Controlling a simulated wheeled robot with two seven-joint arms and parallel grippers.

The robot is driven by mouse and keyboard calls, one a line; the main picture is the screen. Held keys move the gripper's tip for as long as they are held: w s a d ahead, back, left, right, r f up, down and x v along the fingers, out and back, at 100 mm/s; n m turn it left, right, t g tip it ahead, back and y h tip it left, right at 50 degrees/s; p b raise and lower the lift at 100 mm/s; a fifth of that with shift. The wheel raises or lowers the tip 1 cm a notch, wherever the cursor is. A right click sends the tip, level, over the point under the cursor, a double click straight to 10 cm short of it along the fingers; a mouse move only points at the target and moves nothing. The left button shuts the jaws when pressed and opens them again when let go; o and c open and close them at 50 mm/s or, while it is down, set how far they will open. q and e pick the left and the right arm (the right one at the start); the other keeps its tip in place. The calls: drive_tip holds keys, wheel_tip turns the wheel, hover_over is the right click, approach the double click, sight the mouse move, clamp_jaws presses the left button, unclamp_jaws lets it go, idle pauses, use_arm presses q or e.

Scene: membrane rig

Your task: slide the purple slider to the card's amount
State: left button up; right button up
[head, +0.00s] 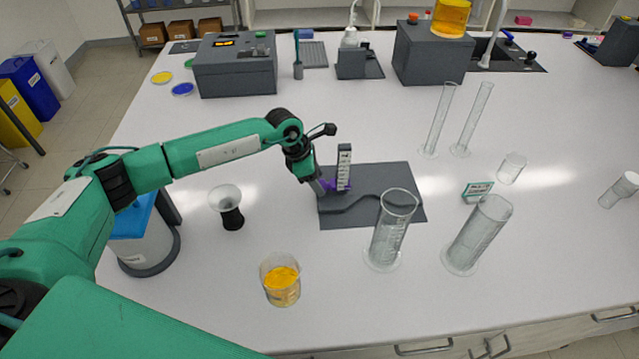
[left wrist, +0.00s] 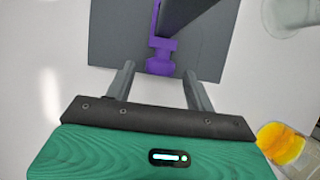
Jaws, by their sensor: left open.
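The purple slider (head: 328,185) sits low on an upright dark post with a white marked scale (head: 344,165), on a dark grey base plate (head: 345,218). In the left wrist view the slider's purple knob (left wrist: 159,66) lies between and just ahead of the fingertips of my left gripper (left wrist: 157,76). The gripper is open, with a gap on both sides of the knob. In the head view my left gripper (head: 319,187) is at the left side of the post. A small card with a green border (head: 477,192) stands right of the plate; its text is too small to read. My right gripper is not in view.
Glass cylinders (head: 388,235) (head: 477,238) stand at the plate's front right and beyond it. A beaker of orange liquid (head: 281,282) and a black-based funnel-shaped vessel (head: 229,208) stand front left. Thin tubes (head: 440,118) stand behind right.

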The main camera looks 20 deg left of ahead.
use_arm(q)
drive_tip(key=b+v, duration=0.3)
drive_tip(key=v, duration=0.8)
drive_tip(key=shift+a+r, duration=0.25)
drive_tip(key=shift+r, duration=0.1)
